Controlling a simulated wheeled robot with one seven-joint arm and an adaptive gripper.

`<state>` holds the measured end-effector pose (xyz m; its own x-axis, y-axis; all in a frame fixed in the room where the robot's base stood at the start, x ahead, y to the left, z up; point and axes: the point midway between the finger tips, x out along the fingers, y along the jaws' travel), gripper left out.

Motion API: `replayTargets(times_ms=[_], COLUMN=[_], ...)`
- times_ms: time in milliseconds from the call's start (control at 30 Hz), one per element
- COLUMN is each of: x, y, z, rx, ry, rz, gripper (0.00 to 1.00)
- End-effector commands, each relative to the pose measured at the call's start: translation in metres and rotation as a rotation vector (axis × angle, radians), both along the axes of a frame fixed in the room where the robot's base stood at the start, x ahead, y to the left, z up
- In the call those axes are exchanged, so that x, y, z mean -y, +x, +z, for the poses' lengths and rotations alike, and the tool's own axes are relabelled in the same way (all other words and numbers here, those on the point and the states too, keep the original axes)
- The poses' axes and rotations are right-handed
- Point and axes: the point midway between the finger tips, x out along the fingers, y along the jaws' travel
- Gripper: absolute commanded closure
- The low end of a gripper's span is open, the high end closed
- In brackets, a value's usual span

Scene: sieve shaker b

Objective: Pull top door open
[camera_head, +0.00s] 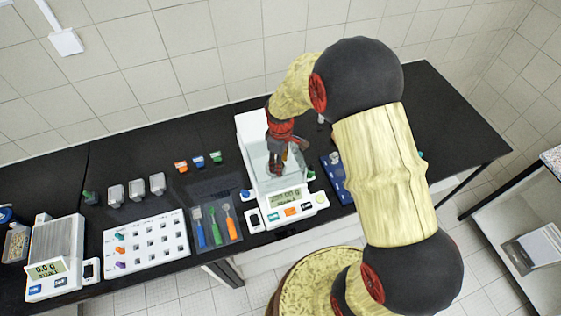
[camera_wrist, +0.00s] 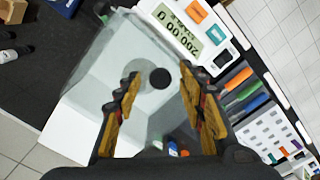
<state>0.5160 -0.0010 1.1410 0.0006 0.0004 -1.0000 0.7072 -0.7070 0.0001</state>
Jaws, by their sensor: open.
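The balance (camera_head: 302,208) stands in the middle of the bench, with a clear glass chamber (camera_head: 262,180) behind its lit display. In the wrist view the glass chamber (camera_wrist: 100,60) fills the left and middle, and the display (camera_wrist: 178,28) is at the top. A dark round spot (camera_wrist: 160,78) shows between my fingers; I cannot tell if it is a knob on the top door or the pan below. My gripper (camera_head: 276,172) is above the chamber, pointing down. Its yellow-padded fingers are apart and empty in the wrist view (camera_wrist: 160,95). Contact with the glass is unclear.
A tray with blue, green and orange tools (camera_head: 216,226) lies left of the balance, beside a white holed rack (camera_head: 146,243). A second balance (camera_head: 55,262) stands at far left. A blue box (camera_head: 338,180) is close on the right. The bench's far right is clear.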

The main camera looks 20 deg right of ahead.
Motion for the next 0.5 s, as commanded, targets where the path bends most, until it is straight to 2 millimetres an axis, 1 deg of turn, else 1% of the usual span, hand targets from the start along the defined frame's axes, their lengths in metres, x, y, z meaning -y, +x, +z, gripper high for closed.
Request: replayTargets(times_ms=[133, 500], x=[-0.0001, -0.0001], y=[0.0, -0.0001], z=[0.0, 0.0003], rx=[0.0, 0.0], ry=[0.0, 0.0], rz=[0.0, 0.0], gripper=[0.6, 0.81])
